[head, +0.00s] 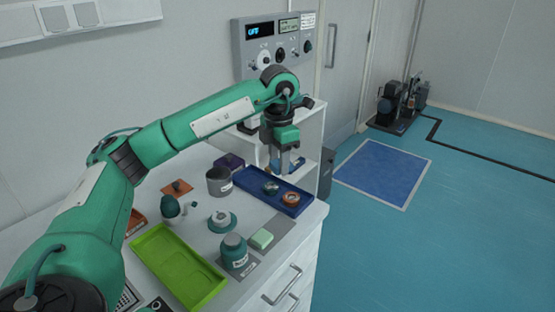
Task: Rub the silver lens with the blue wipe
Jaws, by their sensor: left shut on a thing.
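My left gripper (287,163) is above the far end of the dark blue tray (300,209). It is shut on the blue wipe (299,166), of which only a small part shows beside the fingers. The silver lens (270,187) lies in the tray, below and a little left of the gripper and apart from it. An orange-rimmed lens (291,198) lies next to it in the same tray. My right gripper is out of view.
On the white counter stand a grey pot (219,182), a teal jar (234,252), a green sponge-like block (262,239) and a lime green tray (180,268). A white shelf (308,128) and a control panel (277,45) are behind.

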